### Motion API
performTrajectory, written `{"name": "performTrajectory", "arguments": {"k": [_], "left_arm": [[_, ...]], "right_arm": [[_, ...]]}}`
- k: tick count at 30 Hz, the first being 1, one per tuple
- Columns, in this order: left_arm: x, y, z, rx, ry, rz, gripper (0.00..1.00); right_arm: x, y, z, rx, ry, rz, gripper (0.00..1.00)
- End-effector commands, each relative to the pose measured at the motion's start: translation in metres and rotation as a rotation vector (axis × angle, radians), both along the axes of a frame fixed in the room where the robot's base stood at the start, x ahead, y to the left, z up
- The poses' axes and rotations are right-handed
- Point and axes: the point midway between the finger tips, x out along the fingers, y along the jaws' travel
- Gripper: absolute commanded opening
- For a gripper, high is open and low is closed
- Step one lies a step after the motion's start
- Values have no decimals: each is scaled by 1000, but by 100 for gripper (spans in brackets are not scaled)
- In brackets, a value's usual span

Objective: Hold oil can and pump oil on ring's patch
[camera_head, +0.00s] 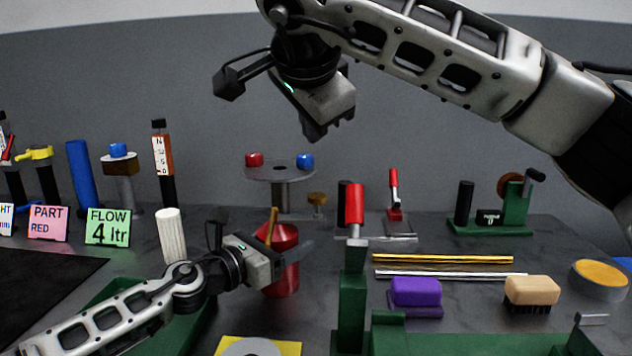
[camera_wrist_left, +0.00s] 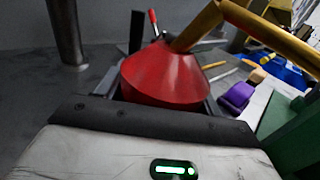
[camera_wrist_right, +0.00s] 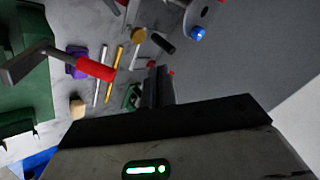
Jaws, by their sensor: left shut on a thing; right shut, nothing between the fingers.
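The red oil can (camera_head: 282,282) has a conical top and a brass-coloured spout (camera_head: 272,225). My left gripper (camera_head: 288,260) is shut around its body at the front middle of the bench. In the left wrist view the can (camera_wrist_left: 165,78) sits between the fingers, its spout (camera_wrist_left: 205,22) running up and right. I cannot tell whether the can's base touches the bench. A grey ring (camera_head: 250,348) lies on a yellow plate (camera_head: 289,349) at the bottom edge, partly cut off; its patch is not distinguishable. My right gripper (camera_head: 325,132) is raised high, shut and empty, well above the can.
A green fixture (camera_head: 352,305) with a red-handled lever (camera_head: 354,203) stands right of the can. A white ribbed cylinder (camera_head: 170,235) stands left. A round stand (camera_head: 280,172) with red and blue knobs is behind.

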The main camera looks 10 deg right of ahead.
Motion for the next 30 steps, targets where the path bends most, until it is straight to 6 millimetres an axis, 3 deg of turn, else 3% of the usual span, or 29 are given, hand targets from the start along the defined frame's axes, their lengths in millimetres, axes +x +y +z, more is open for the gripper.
{"name": "performTrajectory", "arguments": {"k": [6,12,30], "left_arm": [[0,0,-1,1,1,-1,28],[0,0,-1,2,1,-1,28],[-1,0,-1,1,2,-2,28]], "right_arm": [[-12,2,8,-374,64,360,0],[-18,2,12,-581,104,560,0],[-14,1,7,-638,118,617,0]]}}
